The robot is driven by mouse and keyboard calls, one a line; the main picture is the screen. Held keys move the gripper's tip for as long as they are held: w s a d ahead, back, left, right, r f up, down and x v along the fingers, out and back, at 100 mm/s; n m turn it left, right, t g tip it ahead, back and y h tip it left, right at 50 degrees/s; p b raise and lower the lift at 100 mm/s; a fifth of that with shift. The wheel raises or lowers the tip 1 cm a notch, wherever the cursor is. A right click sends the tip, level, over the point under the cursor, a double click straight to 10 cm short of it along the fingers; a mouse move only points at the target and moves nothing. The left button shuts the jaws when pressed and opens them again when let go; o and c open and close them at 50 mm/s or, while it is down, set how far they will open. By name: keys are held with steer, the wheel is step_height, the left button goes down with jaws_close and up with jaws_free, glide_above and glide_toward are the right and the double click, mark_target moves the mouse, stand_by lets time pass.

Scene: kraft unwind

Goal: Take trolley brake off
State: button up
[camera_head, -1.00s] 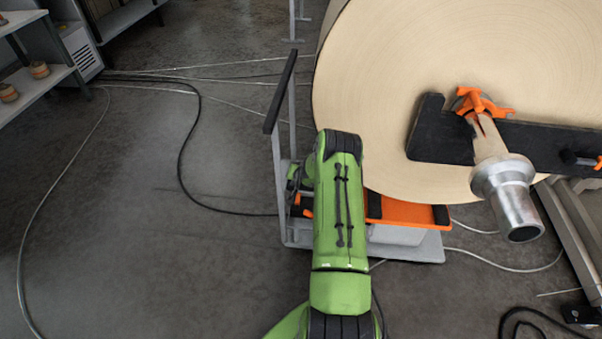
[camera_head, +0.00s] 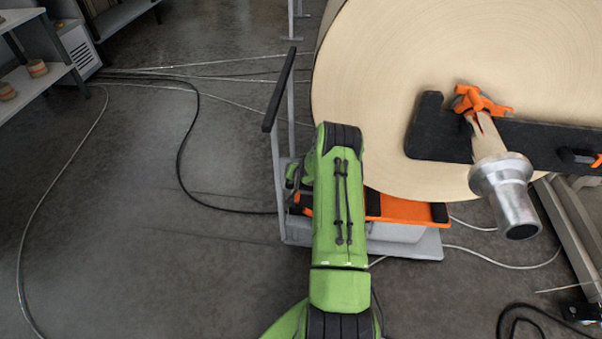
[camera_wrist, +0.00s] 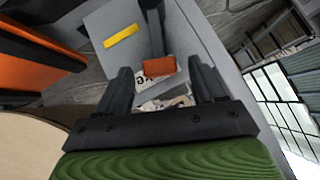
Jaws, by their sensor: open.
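The trolley stands under the big paper roll, with a grey base (camera_head: 425,249), an orange top with black pads (camera_head: 405,210) and an upright black-topped handle (camera_head: 280,92). A small orange part (camera_head: 305,203) shows just left of my arm in the head view. In the wrist view my gripper (camera_wrist: 162,78) is open, its two black fingers apart. My arm hides the gripper in the head view.
The paper roll (camera_head: 400,100) rises close at the right, with a black bar, an orange clamp (camera_head: 480,102) and a metal shaft end (camera_head: 505,190) sticking out. Cables (camera_head: 185,150) cross the floor. The floor at left is otherwise clear, with shelves (camera_head: 40,75) beyond.

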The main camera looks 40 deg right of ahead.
steer(key=p+v, duration=0.2)
steer(key=v, duration=1.2)
steer(key=shift+r, duration=0.1)
steer(key=a+r+n+y+p, duration=0.1)
steer(key=a+r+n+y, duration=0.2)
steer(key=a+r+n, duration=1.15)
steer(key=s+a+r+m+g+y, duration=0.1)
steer(key=s+a+r, duration=0.6)
steer(key=s, duration=0.3)
steer(key=s+a+r+m+g+y, duration=0.1)
steer(key=s+a+r, duration=0.7)
steer(key=s+a, duration=0.1)
steer(key=shift+s+r+p, duration=0.35)
steer(key=shift+s+p, duration=0.1)
steer(key=shift+s, duration=0.25)
